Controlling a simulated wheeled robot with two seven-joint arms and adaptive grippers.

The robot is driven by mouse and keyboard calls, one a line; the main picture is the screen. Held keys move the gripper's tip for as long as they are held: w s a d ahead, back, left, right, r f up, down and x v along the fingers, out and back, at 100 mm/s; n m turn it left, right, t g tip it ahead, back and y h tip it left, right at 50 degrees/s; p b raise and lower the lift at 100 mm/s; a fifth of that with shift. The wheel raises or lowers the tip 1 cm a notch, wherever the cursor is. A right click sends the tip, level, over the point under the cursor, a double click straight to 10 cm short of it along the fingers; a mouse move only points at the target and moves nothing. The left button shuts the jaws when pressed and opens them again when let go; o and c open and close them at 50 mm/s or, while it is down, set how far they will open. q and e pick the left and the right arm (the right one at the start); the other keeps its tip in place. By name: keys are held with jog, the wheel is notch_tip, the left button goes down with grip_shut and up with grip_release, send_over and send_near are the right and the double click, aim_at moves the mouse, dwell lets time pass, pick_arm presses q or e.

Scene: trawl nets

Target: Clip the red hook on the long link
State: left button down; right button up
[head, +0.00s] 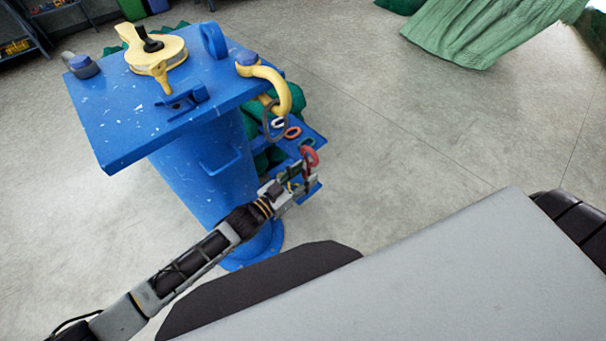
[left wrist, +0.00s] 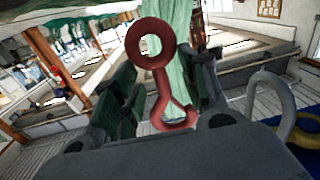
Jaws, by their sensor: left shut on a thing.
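The red hook (head: 310,156) is in my left gripper (head: 298,175), beside the blue stand at its right. In the left wrist view the red hook (left wrist: 151,44) stands between the two dark fingers, its round eye up and its hook end low; the gripper is shut on it. A dark grey long link (head: 266,122) hangs from the yellow shackle at the stand's edge, above and left of the held hook and apart from it. A grey loop (left wrist: 284,98) at the right of the wrist view looks like this link. My right gripper is not in view.
The yellow shackle (head: 284,91) juts from the blue stand's top (head: 115,120). A yellow device (head: 155,53) sits on top.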

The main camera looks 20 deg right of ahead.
pick_arm(q)
jog(key=shift+w+a+r+b, duration=0.1)
jog(key=shift+w+a+b, duration=0.25)
jog(key=shift+w, duration=0.5)
jog(key=shift+w+a+f+b, duration=0.1)
jog(key=shift+w+a+b, duration=0.3)
jog(key=shift+w, duration=0.45)
jog(key=shift+w+a+r+b, duration=0.1)
jog(key=shift+w+a+b, duration=0.25)
jog(key=shift+w, duration=0.5)
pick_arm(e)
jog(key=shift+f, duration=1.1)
pick_arm(q)
jog(key=shift+w, duration=0.3)
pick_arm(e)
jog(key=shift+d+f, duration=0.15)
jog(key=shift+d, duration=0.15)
pick_arm(q)
jog(key=shift+w+a+b, duration=0.2)
jog(key=shift+w+b, duration=0.1)
jog(key=shift+w, duration=0.05)
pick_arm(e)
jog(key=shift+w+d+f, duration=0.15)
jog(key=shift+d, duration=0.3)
